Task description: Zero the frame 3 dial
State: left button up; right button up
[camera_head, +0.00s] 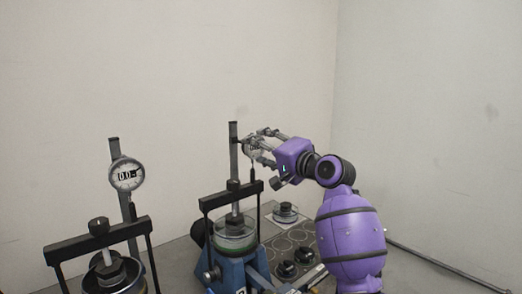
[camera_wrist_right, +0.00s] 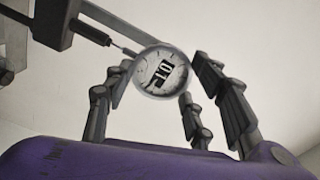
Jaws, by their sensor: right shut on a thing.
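My right gripper (camera_head: 262,143) is up at the post (camera_head: 233,155) of the middle lever frame (camera_head: 231,193). In the head view its fingers largely hide that frame's dial. In the right wrist view the round dial (camera_wrist_right: 161,72) sits between the fingers of my right gripper (camera_wrist_right: 168,85), which is shut on its rim. The dial's face is turned at an angle and shows a dark digit window; I cannot read the digits surely. No frame number is legible. My left gripper is in neither view.
Another lever frame with a dial (camera_head: 126,174) stands at the left. Right of the middle frame, a grey mat (camera_head: 283,247) with circle outlines bears a clear dish (camera_head: 285,212) and dark round pieces (camera_head: 287,269). A rail (camera_head: 432,258) runs along the floor at the right.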

jog(key=shift+m, duration=1.9)
jog(key=shift+f, duration=0.15)
jog(key=o, duration=1.1)
jog(key=v, duration=1.2)
